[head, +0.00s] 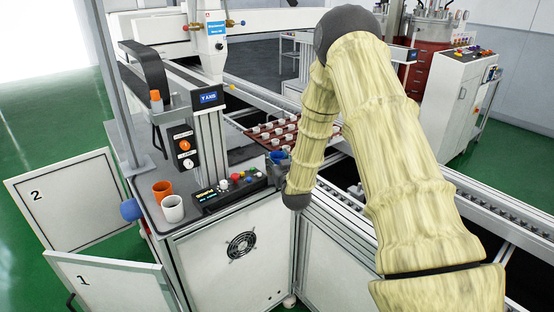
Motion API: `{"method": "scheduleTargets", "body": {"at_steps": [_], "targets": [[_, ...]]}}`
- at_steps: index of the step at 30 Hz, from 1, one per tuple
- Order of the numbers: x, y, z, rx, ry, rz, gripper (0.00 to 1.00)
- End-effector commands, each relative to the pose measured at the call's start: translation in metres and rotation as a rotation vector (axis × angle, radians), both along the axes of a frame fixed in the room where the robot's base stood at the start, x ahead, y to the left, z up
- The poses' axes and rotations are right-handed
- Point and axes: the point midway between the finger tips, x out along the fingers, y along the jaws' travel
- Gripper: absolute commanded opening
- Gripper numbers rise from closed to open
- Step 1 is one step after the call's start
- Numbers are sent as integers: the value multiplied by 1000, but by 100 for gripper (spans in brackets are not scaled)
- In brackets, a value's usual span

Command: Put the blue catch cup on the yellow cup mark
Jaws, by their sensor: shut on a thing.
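My arm reaches forward and down to the right end of the control panel. My gripper (277,168) shows there only as a small dark shape, partly behind my wrist. It is shut on a small dark-blue thing (279,156), which appears to be the blue catch cup, held near the edge of the machine. Its base is hidden, so I cannot tell whether it touches a surface. I cannot make out the yellow cup mark; my arm covers part of the conveyor area.
An orange cup (161,189) and a white cup (172,209) stand on the grey worktop left of the control panel (228,191). A dark red tray (262,136) with several small white parts lies behind the gripper. A dispensing column (209,130) stands left of it.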

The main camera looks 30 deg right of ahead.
Motion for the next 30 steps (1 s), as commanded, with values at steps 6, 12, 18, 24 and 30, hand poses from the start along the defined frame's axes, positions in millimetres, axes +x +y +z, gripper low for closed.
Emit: {"method": "scheduleTargets", "body": {"at_steps": [6, 12, 18, 24, 30], "targets": [[0, 0, -1, 0, -1, 0, 29], [0, 0, -5, 0, -1, 0, 29], [0, 0, -3, 0, -1, 0, 58], [0, 0, -2, 0, -1, 0, 58], [-3, 9, -1, 0, 0, 6, 58]]}}
